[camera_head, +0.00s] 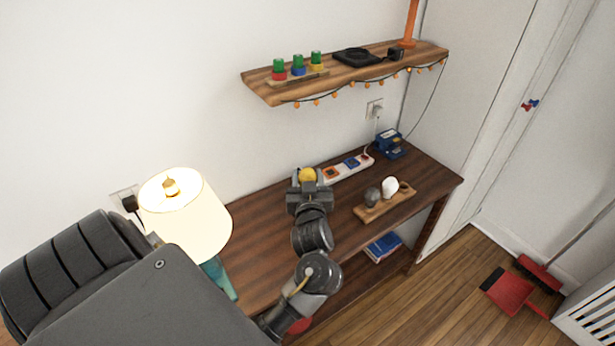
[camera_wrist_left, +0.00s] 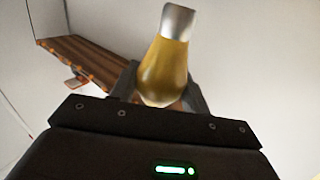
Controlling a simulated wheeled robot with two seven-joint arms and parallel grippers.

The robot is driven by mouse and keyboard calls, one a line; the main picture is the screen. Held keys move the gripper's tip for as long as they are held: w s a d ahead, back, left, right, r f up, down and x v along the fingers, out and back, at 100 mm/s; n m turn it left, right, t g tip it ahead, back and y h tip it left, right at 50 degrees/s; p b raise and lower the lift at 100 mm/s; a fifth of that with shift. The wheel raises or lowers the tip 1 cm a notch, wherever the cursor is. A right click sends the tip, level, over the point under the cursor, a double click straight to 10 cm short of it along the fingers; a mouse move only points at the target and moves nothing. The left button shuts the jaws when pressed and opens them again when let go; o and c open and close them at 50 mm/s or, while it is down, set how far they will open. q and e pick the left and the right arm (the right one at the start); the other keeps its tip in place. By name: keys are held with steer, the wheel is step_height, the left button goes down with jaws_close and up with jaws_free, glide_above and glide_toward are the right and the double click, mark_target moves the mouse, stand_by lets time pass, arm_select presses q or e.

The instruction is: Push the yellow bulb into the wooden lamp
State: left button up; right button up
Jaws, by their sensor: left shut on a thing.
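The yellow bulb (camera_head: 307,174) is above the wooden table in the head view. My left gripper (camera_head: 308,182) is shut on it. In the left wrist view the yellow bulb (camera_wrist_left: 165,70) sits between the two fingers, its silver metal base pointing away from the gripper. I cannot make out a wooden lamp for certain. A lit lamp with a cream shade (camera_head: 185,222) and teal base (camera_head: 219,278) stands at the left of the table. My right gripper is not in view.
On the wooden table (camera_head: 262,222), a wooden holder (camera_head: 372,213) carries a grey bulb (camera_head: 372,196) and a white bulb (camera_head: 390,186). A power strip (camera_head: 336,175) lies behind. A wooden shelf (camera_head: 275,93) with hanging lights is above.

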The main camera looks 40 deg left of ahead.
arm_select(q)
steer(key=shift+f, duration=0.3)
steer(key=shift+f+b, duration=0.95)
steer(key=shift+f, duration=0.2)
steer(key=shift+p, duration=0.35)
stand_by(0.5)
stand_by(0.5)
steer(key=shift+f, duration=0.25)
stand_by(1.0)
steer(key=o, duration=1.1)
steer(key=shift+c, duration=0.2)
steer(key=shift+r, duration=0.15)
